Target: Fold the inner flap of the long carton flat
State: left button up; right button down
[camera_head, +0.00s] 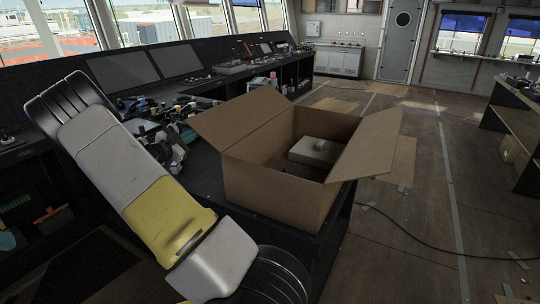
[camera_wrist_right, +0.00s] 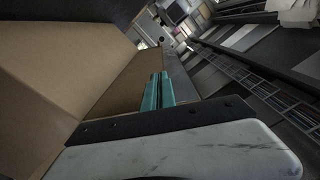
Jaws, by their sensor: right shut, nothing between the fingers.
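The long carton (camera_head: 275,190) is a brown cardboard box, open at the top, on a dark worktop. Its left flap (camera_head: 240,118) and right flap (camera_head: 368,145) both stand up and lean outward; I cannot tell which is the inner flap. A pale flat item (camera_head: 316,152) lies inside. In the right wrist view, my right gripper (camera_wrist_right: 158,92) shows teal fingers closed together and empty, beside brown cardboard panels (camera_wrist_right: 45,85). Whether the fingers touch the cardboard is unclear. My grey and yellow arm crosses the left of the head view. The left gripper is not seen.
A long dark console (camera_head: 125,75) with screens runs along the windows. Cluttered small gear (camera_head: 165,130) lies left of the carton. A dark cable (camera_head: 420,240) crosses the floor. The floor to the right is mostly open, up to a shelf (camera_head: 515,135).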

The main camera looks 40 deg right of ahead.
aim_at(197, 128)
jog(key=shift+r, duration=0.1)
jog(key=shift+s+d+r, duration=0.15)
jog(key=shift+s+r, duration=0.25)
jog(key=shift+r, duration=0.25)
jog(key=shift+s+d+r, duration=0.15)
jog(key=shift+s+r, duration=0.2)
jog(key=shift+r, duration=0.35)
jog(key=shift+s+d+r, duration=0.2)
jog(key=shift+s+r, duration=0.2)
jog(key=shift+r, duration=0.1)
jog(key=shift+s+d+r, duration=0.15)
jog(key=shift+s+r, duration=0.2)
jog(key=shift+r, duration=0.1)
jog(key=shift+s+d+r, duration=0.1)
jog(key=shift+s+r, duration=0.1)
jog(key=shift+s+d+r, duration=0.25)
jog(key=shift+s+r, duration=0.25)
jog(key=shift+s, duration=0.1)
jog(key=shift+s+d+r, duration=0.2)
jog(key=shift+s+r, duration=0.3)
jog(key=shift+s, duration=0.1)
